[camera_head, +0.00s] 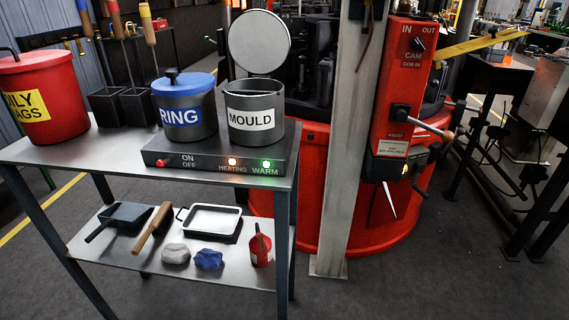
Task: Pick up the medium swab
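Several long-handled swabs stand upright at the back left of the metal bench. One has a blue-topped handle (83,18), one a red-topped handle (113,8), and one a yellow-topped wooden handle (148,25). Their thin shafts run down towards dark square holders (105,107) beside the pot marked RING. The swab heads are hidden, and I cannot tell from the frame which one is medium. Neither of my grippers is in view.
The bench (90,152) carries a red oily-rags bin (38,75), a blue-lidded RING pot (185,90) and an open MOULD pot (255,95) on a heater. Tools, a tray and rags lie on its lower shelf (120,250). A pale post (350,150) and red machine stand right.

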